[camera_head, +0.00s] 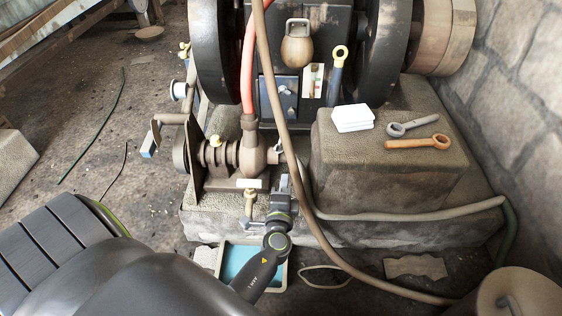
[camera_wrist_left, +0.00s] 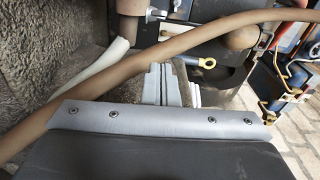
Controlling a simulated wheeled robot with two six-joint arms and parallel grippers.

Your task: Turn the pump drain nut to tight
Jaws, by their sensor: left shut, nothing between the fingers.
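The pump (camera_head: 235,150) is a rusty brown casting at the lower left of the engine. A brass fitting (camera_head: 249,203), likely the drain nut, hangs under the pump below a white label (camera_head: 249,183). My left gripper (camera_head: 284,188) is just right of this fitting, apart from it, in front of the stone base. Its grey fingers (camera_wrist_left: 168,84) show at the middle of the left wrist view, shut and empty. I cannot tell the nut's turn position. My right gripper is not in view.
A brown hose (camera_head: 309,205) runs down close to the right of my left gripper. A blue-lined tray (camera_head: 284,277) lies on the floor below the pump. On the stone block (camera_head: 345,165) are a white box (camera_head: 352,118), a grey wrench (camera_head: 412,125) and an orange-brown wrench (camera_head: 417,143).

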